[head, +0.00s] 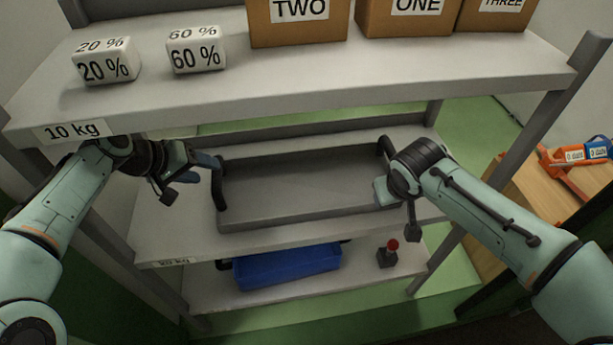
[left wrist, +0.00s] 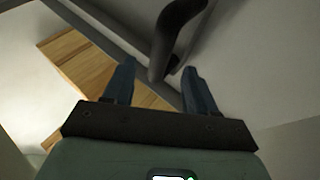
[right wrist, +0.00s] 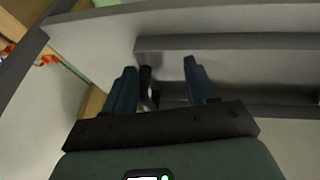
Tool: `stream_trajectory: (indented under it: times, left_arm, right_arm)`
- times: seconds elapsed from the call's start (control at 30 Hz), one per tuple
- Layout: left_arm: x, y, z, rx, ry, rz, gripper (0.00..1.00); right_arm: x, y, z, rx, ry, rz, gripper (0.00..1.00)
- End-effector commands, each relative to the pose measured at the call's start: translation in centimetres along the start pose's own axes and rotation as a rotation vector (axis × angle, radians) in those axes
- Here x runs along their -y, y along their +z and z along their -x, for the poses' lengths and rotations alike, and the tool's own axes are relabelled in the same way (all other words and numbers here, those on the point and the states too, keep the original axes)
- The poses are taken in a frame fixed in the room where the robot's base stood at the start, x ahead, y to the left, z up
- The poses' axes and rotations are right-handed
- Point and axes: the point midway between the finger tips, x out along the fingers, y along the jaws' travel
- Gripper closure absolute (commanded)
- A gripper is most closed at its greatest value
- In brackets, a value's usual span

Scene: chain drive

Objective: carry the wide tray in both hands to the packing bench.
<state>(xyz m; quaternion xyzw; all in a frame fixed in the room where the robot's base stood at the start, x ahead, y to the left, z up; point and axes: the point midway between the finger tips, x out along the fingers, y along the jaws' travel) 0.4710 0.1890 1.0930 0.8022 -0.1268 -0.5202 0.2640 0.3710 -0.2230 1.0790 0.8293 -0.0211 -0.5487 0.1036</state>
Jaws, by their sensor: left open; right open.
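The wide grey tray (head: 300,212) lies on the middle shelf, with a black handle at each end. My left gripper (head: 205,170) is open just left of the left handle (head: 219,188). In the left wrist view that handle (left wrist: 172,35) shows between and beyond the open fingertips (left wrist: 158,74). My right gripper (head: 382,188) is at the tray's right end, near the right handle (head: 383,150); my wrist hides part of that handle. In the right wrist view its jaws (right wrist: 158,66) are open, with the dark handle (right wrist: 146,85) showing between the fingers. Contact cannot be told.
The upper shelf (head: 330,85) overhangs, carrying boxes (head: 298,28) and white percent blocks (head: 105,62). A blue bin (head: 287,267) and a red-knobbed device (head: 388,255) are on the low shelf. Rack posts (head: 568,85) flank the arms. A wooden surface (head: 540,195) stands at right.

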Motion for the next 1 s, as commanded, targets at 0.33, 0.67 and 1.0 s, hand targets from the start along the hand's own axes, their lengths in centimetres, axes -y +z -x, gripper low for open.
stream_trajectory:
  times: [0.33,0.67,1.0]
  left_arm:
    - [0.0,0.0,-1.3,0.002,0.0,0.0,0.43]
    - [0.0,0.0,-4.0,0.001,0.001,0.0,0.43]
    - [-0.1,0.0,-6.5,0.001,0.0,-0.001,0.43]
  right_arm:
    - [-1.2,-2.4,-1.3,0.001,0.001,-0.002,0.43]
    - [-4.0,-7.6,-4.1,0.002,0.002,-0.002,0.43]
    - [-5.0,-9.6,-8.1,0.004,0.001,0.001,0.43]
